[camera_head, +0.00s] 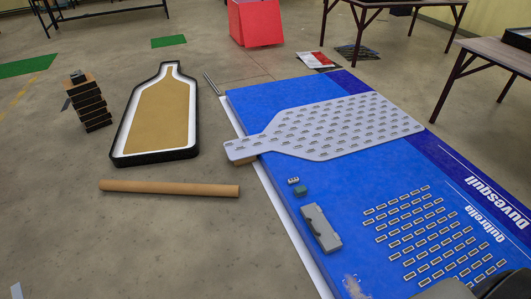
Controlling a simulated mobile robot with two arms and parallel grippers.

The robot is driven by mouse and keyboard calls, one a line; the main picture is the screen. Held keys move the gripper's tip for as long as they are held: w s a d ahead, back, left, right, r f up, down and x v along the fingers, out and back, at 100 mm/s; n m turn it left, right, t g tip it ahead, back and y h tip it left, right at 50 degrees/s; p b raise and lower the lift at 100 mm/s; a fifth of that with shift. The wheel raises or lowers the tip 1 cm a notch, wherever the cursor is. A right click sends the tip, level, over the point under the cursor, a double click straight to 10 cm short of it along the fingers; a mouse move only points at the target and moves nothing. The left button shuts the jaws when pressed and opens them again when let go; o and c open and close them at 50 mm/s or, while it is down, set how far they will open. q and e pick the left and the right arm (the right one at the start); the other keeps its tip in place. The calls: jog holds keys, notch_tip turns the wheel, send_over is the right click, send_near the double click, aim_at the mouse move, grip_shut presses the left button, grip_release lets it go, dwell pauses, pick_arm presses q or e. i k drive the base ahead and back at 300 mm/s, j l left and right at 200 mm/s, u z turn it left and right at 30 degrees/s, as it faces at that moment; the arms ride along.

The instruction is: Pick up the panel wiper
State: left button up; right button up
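I cannot tell for sure which thing is the panel wiper. A grey oblong block (320,228) lies on the blue board (270,105), toward its near left edge, and may be it. A small green block (300,191) and a small white piece (293,181) lie just beyond it. Neither gripper's fingers show. A dark and grey shape is cut off at the bottom right corner; it may be part of my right arm.
A grey bottle-shaped panel (325,127) lies across the board. Rows of small modules (408,240) lie nearer. On the floor are a bottle-shaped frame (121,150), a brown tube (169,189) and a stack of dark blocks (91,105). Tables stand behind.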

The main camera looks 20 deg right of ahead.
aim_at(300, 190)
jog(key=i+z, duration=0.15)
jog(key=i, duration=0.45)
jog(key=i+j+z, duration=0.15)
jog(key=i, duration=0.45)
